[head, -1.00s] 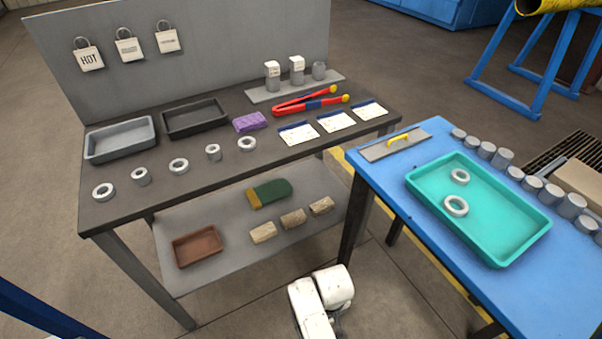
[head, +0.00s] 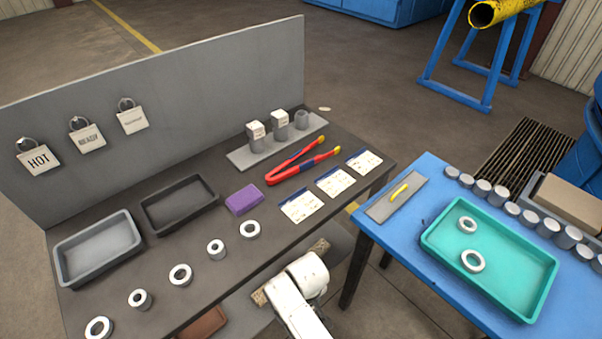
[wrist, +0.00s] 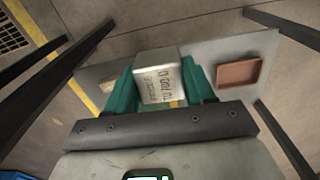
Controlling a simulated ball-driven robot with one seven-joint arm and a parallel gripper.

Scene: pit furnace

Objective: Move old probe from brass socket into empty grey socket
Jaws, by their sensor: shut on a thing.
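My gripper (wrist: 172,90) shows in the wrist view, its teal fingers shut on a pale block with dark lettering, the old probe (wrist: 158,82). The lettering is upside down and hard to read. The probe is held clear of the surfaces below. In the head view the gripper is hidden; only my white arm shows at the bottom. At the back of the dark bench, a grey strip carries an empty grey socket (head: 302,120) at its right end. Two white-labelled probes (head: 256,131) (head: 279,119) stand in grey holders to its left. I cannot make out a brass socket.
The blue table (head: 400,228) with a teal tray (head: 447,239) stands right. A brown tray (wrist: 239,73) sits on the lower shelf.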

